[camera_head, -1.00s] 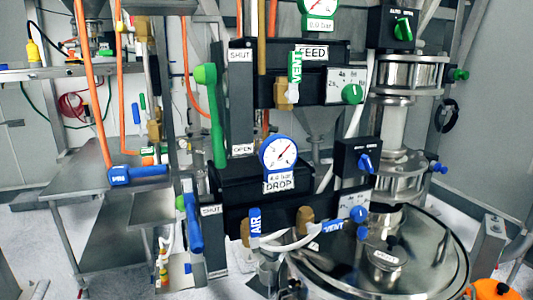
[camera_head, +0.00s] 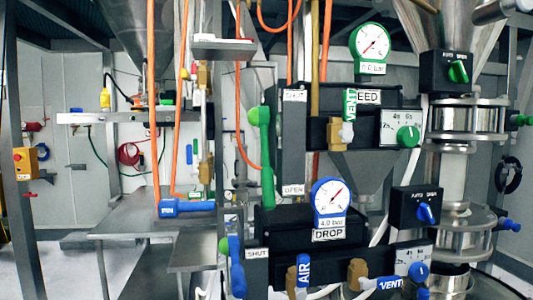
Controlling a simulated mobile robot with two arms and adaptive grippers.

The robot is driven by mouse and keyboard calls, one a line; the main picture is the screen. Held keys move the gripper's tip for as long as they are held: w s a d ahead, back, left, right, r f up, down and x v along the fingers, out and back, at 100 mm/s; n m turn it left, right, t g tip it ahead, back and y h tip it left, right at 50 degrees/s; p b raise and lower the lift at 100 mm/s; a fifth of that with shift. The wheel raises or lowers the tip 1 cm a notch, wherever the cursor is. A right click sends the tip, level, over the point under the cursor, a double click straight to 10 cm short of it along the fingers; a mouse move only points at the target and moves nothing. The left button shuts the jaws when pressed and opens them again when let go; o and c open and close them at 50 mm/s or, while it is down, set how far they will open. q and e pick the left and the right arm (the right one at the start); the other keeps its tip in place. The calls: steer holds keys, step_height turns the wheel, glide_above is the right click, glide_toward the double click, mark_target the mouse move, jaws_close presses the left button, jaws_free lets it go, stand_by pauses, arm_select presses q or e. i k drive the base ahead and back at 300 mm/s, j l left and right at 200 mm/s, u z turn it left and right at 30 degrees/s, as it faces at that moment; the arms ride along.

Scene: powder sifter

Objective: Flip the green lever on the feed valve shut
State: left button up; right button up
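The green lever (camera_head: 267,160) of the feed valve is left of the middle in the head view. Its pivot is at the top and its handle hangs straight down, with the lower end beside the OPEN label (camera_head: 293,189). The SHUT label (camera_head: 295,96) is higher up, near the pivot's height. The black feed valve housing (camera_head: 318,131) carries a partly covered FEED label (camera_head: 366,98), a green VENT tag (camera_head: 350,104) and a green knob (camera_head: 408,136). Neither of my grippers is in view.
Below is the drop unit with a blue gauge (camera_head: 331,203) and a blue lever (camera_head: 236,265). Another blue handle (camera_head: 187,208) sticks out at the left. Orange hoses (camera_head: 153,100) hang left of the green lever. A grey bench (camera_head: 140,222) stands at lower left.

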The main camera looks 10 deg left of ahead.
mark_target(259, 117)
steer(key=i+j+z, duration=0.1)
steer(key=j, duration=0.25)
steer(key=i+j+z, duration=0.15)
steer(key=j, duration=0.2)
steer(key=i+j+z, duration=0.1)
steer(key=j, duration=0.25)
steer(key=i+j+z, duration=0.1)
steer(key=j, duration=0.25)
